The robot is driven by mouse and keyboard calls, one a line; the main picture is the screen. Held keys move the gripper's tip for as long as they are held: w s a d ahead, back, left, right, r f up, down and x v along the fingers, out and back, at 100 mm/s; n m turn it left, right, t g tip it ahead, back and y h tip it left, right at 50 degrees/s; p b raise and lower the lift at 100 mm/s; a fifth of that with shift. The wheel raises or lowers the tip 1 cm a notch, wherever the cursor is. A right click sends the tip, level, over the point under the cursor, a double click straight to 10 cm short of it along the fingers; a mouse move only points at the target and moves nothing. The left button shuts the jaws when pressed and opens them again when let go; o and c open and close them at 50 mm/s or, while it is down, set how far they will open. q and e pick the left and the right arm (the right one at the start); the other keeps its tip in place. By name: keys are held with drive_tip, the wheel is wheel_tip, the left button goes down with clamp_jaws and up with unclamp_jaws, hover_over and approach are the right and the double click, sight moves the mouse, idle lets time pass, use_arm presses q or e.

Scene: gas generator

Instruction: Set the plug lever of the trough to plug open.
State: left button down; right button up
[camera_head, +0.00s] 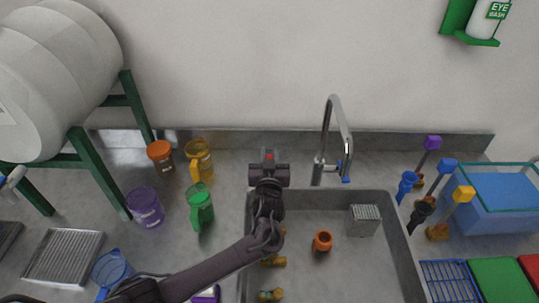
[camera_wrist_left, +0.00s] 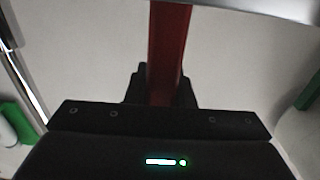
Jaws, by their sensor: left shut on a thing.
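The trough (camera_head: 384,268) is a grey metal basin at the lower centre right of the head view. My left gripper (camera_head: 269,164) is at its back left rim and is shut on the red plug lever (camera_head: 270,156). Only a small red bit of the lever shows there, between the dark jaws. In the left wrist view the lever (camera_wrist_left: 169,45) is a dark red bar running from the top edge down between the fingers of my left gripper (camera_wrist_left: 160,92). The lever's lower end is hidden by the gripper. My right gripper is not in view.
A tall chrome faucet (camera_head: 333,120) stands just right of my left gripper. An orange cup (camera_head: 322,240) and a grey block (camera_head: 363,220) are in the trough. Coloured jars and a green mug (camera_head: 201,208) stand left. A blue bin (camera_head: 505,193) is at right.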

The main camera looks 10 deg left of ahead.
use_arm(q)
drive_tip(key=shift+d, duration=0.1)
drive_tip(key=shift+d+m, duration=0.15)
drive_tip(key=shift+m, duration=0.15)
drive_tip(key=shift+w+d+f+m+b, duration=0.1)
drive_tip(key=shift+d+m+b, duration=0.05)
drive_tip(key=shift+d+m, duration=0.25)
drive_tip(key=shift+w+d+f+m+b, duration=0.15)
drive_tip(key=shift+d+m, duration=0.1)
drive_tip(key=shift+m, duration=0.25)
drive_tip(key=shift+w+d+f+m+b, duration=0.15)
drive_tip(key=shift+d+m, duration=0.25)
drive_tip(key=shift+m, duration=0.35)
drive_tip(key=shift+d+f+m+b, duration=0.15)
drive_tip(key=shift+d+m, duration=0.3)
drive_tip(key=shift+m, duration=0.35)
drive_tip(key=shift+w+d+f+m+b, duration=0.15)
drive_tip(key=shift+d+m, duration=0.25)
drive_tip(key=shift+m, duration=0.35)
drive_tip(key=c, duration=1.2)
unclamp_jaws()
drive_tip(key=shift+c, duration=0.2)
drive_tip(key=shift+s, duration=0.1)
